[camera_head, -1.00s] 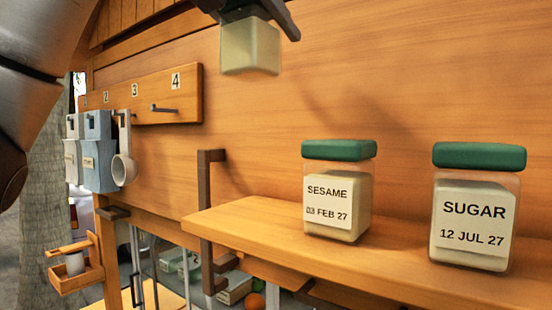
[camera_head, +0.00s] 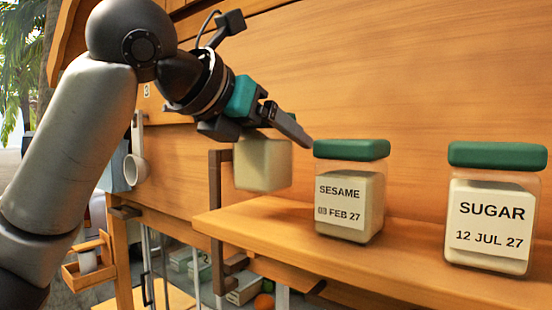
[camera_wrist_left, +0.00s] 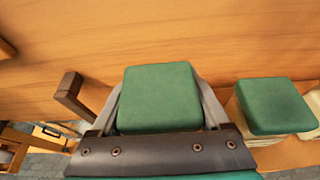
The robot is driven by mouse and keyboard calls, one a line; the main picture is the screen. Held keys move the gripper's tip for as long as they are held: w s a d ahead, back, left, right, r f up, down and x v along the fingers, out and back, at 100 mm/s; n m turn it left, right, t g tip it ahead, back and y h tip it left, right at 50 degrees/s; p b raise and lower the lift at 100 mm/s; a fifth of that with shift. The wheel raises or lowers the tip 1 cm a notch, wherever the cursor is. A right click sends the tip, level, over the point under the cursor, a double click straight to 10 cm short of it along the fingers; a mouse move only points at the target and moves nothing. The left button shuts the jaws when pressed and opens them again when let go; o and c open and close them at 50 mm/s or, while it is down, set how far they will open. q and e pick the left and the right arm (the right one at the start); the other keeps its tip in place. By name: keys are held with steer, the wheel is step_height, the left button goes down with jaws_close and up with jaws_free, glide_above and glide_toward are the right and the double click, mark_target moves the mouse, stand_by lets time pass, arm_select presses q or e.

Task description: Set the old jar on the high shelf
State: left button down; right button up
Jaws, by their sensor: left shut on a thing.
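My left gripper (camera_head: 262,131) is shut on a square glass jar (camera_head: 262,165) with pale contents, held upright beside the left end of the wooden shelf. In the left wrist view its green lid (camera_wrist_left: 160,97) sits between the fingers; its label is hidden. On the shelf (camera_head: 385,262) stand a green-lidded sesame jar (camera_head: 350,192), marked 03 FEB 27, and a sugar jar (camera_head: 491,212), marked 12 JUL 27. The sesame jar's lid (camera_wrist_left: 275,106) shows right of the held jar in the left wrist view. My right gripper is out of view.
A dark upright handle (camera_head: 216,215) stands just left of the held jar, by the shelf's left end. A white mug (camera_head: 135,168) hangs farther left. A small wooden holder (camera_head: 88,262) sits lower left. The shelf's left end is bare.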

mark_target(247, 142)
arm_select(q)
steer(key=shift+f, duration=1.5)
steer(key=shift+f, duration=0.15)
jaws_free()
steer(key=b+v, duration=0.2)
steer(key=v, duration=1)
